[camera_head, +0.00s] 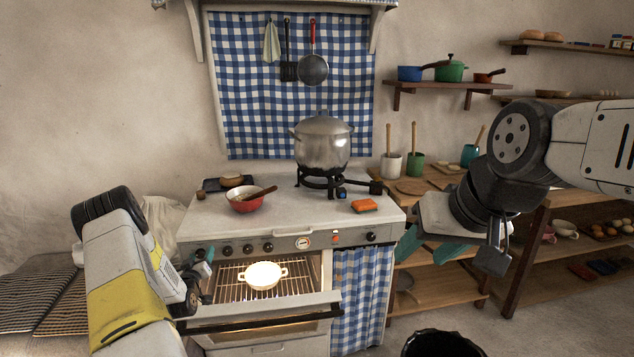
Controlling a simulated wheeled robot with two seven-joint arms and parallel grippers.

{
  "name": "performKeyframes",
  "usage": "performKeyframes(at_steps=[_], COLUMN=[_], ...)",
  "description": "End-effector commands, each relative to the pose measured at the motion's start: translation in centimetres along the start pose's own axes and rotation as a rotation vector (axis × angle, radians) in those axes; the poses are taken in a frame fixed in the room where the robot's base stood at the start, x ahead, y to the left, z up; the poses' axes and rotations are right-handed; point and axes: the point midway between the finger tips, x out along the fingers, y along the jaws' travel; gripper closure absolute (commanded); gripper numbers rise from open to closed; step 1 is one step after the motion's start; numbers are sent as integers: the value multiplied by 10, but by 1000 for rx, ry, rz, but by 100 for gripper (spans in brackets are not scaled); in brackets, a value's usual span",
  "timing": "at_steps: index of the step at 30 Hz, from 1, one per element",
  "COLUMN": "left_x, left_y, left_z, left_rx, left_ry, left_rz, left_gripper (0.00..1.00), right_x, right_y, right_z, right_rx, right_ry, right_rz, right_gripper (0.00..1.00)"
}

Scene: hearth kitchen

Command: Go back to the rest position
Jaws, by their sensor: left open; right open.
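My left gripper (200,282) is at the lower left, beside the left end of the oven front. It is open and looks empty; part of it is hidden by my own arm. My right gripper (424,246) is at the right, in front of the wooden shelf unit. Its teal fingers are apart with nothing between them. The oven (284,241) stands between the two grippers with its door (262,318) lowered. A light-coloured two-handled dish (262,275) sits on the lit oven rack.
A large steel pot (322,145) stands on a burner on the worktop. A dark round bin (440,345) stands at the bottom. The lowered oven door juts out in front.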

Motion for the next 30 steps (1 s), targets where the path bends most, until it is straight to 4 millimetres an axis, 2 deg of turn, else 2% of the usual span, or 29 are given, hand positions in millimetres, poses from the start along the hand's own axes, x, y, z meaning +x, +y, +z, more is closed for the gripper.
performKeyframes(at_steps=[1,4,7,11,14,17,23,29,30], left_x=[8,11,4,-20,-49,-87,-183,-298,-323], left_y=[23,61,100,149,184,217,270,304,308], left_z=[-26,-62,-95,-135,-162,-185,-216,-225,-224], left_rx=[32,90,141,199,238,269,312,336,339], left_ry=[-29,-116,-199,-300,-374,-447,-591,-741,-771], left_rz=[12,13,11,5,0,-2,5,41,52], left_gripper=[43,43,43,43,43,43,43,43,43], right_x=[0,0,0,0,0,0,0,0,0], right_y=[0,0,0,0,0,0,0,0,0], right_z=[0,0,0,0,0,0,0,0,0], right_rx=[0,0,0,0,0,0,0,0,0], right_ry=[0,0,0,0,0,0,0,0,0], right_rz=[0,0,0,0,0,0,0,0,0], right_gripper=[49,49,49,49,49,49,49,49,49])
